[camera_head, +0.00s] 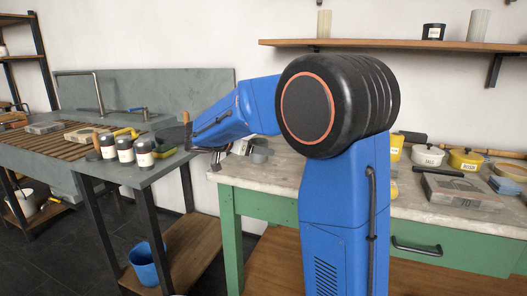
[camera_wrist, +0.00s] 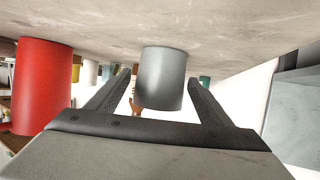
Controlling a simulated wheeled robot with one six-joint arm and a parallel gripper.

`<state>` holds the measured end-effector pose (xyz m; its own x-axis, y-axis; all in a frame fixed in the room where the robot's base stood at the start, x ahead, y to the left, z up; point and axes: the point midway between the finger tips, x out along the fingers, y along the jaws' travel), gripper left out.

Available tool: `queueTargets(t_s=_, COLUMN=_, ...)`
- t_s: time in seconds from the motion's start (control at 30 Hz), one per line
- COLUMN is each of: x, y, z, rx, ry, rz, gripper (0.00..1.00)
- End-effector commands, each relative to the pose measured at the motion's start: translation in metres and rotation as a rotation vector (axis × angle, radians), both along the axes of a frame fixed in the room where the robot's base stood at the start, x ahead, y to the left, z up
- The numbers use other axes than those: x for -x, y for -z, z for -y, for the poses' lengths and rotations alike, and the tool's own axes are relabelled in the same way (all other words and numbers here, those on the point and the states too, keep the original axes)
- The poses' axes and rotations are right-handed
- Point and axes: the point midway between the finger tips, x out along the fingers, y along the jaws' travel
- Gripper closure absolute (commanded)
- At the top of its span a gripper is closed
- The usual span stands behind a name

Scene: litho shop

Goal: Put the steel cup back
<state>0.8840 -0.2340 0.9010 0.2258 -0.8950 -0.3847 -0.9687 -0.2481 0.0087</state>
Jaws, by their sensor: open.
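The steel cup (camera_wrist: 162,80) is a plain grey cylinder. In the wrist view, which is upside down, its base meets the pale worktop (camera_wrist: 200,22). My gripper (camera_wrist: 158,76) is open, with one finger on each side of the cup and the cup in line between the fingertips. I cannot tell whether either finger touches it. In the head view, a small grey cylinder (camera_head: 260,153), likely this cup, stands near the left end of the green bench (camera_head: 228,178). My blue arm reaches left there and hides part of the bench.
A red cylinder (camera_wrist: 42,85) stands close beside my gripper in the wrist view. A stone sink table (camera_head: 150,178) with several labelled jars (camera_head: 125,150) stands to the left, across a gap. Yellow and white pots (camera_head: 466,160) and a stone slab (camera_head: 460,190) occupy the bench's right side.

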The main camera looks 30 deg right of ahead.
Motion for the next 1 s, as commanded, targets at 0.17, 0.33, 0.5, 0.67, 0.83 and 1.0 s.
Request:
queueTargets(t_s=0.17, x=0.008, y=-0.014, z=-0.033, rx=0.0, ry=-0.003, rz=0.001, gripper=0.27)
queueTargets(t_s=0.33, x=0.013, y=-0.024, z=-0.055, rx=0.0, ry=-0.003, rz=0.001, gripper=0.27)
queueTargets(t_s=0.5, x=0.017, y=-0.028, z=-0.067, rx=-0.001, ry=-0.001, rz=0.0, gripper=0.27)
queueTargets(t_s=0.67, x=0.018, y=-0.029, z=-0.069, rx=0.0, ry=0.001, rz=0.0, gripper=0.27)
queueTargets(t_s=0.83, x=0.018, y=-0.029, z=-0.069, rx=0.0, ry=0.001, rz=0.0, gripper=0.27)
queueTargets(t_s=1.0, x=0.018, y=-0.029, z=-0.069, rx=0.0, ry=0.0, rz=0.0, gripper=0.27)
